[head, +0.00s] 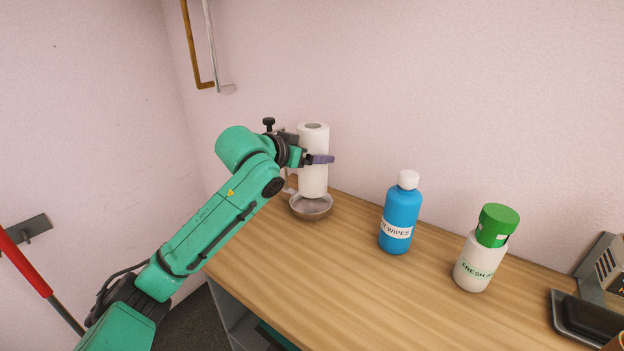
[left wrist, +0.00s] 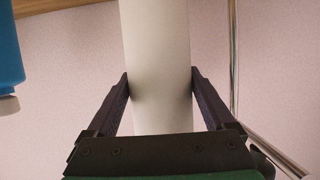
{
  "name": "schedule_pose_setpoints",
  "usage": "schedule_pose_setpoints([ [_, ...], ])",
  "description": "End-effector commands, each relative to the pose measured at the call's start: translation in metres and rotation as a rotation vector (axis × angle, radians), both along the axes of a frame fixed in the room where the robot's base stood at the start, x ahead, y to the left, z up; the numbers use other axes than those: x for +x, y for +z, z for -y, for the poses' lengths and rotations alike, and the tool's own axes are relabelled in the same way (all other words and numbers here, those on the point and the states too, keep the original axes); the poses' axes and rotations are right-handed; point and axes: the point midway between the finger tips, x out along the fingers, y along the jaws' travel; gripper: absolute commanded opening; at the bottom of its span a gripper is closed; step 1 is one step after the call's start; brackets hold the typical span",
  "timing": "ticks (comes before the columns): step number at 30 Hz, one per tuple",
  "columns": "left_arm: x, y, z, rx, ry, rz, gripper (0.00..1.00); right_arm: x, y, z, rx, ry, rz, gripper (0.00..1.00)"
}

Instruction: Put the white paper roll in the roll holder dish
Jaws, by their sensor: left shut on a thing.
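The white paper roll (head: 313,179) stands upright at the back left of the table, with its lower end at the metal roll holder dish (head: 311,213). I cannot tell whether the roll rests on the dish's bottom or hangs just above it. My left gripper (head: 319,159) is shut on the roll at mid-height, from the left. In the left wrist view, its two fingers (left wrist: 160,82) touch both sides of the roll (left wrist: 157,45). The dish is hidden in that view. My right gripper is not in view.
A blue wipes bottle (head: 401,212) stands right of the dish on the wooden table (head: 300,268). A white bottle with a green cap (head: 482,250) and a dark device (head: 590,312) are further right. The wall is close behind. The table's front left is clear.

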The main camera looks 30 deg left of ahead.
Motion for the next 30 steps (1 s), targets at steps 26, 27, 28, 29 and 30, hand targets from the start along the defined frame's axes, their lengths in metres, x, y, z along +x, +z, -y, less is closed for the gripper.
schedule_pose_setpoints([
  [26,0.0,-0.049,0.0,0.0,0.0,0.003,1.0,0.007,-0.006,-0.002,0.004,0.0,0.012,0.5],
  [27,0.0,-0.047,0.0,0.0,0.0,0.003,1.0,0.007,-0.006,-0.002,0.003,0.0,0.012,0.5],
  [28,0.0,-0.046,0.0,0.0,0.0,0.003,1.0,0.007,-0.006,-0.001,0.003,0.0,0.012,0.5],
  [29,-0.003,-0.046,-0.001,0.0,0.001,0.002,1.0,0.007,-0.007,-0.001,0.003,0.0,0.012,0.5],
  [30,-0.006,-0.045,-0.002,0.0,0.002,0.003,1.0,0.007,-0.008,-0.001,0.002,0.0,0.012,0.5],
])
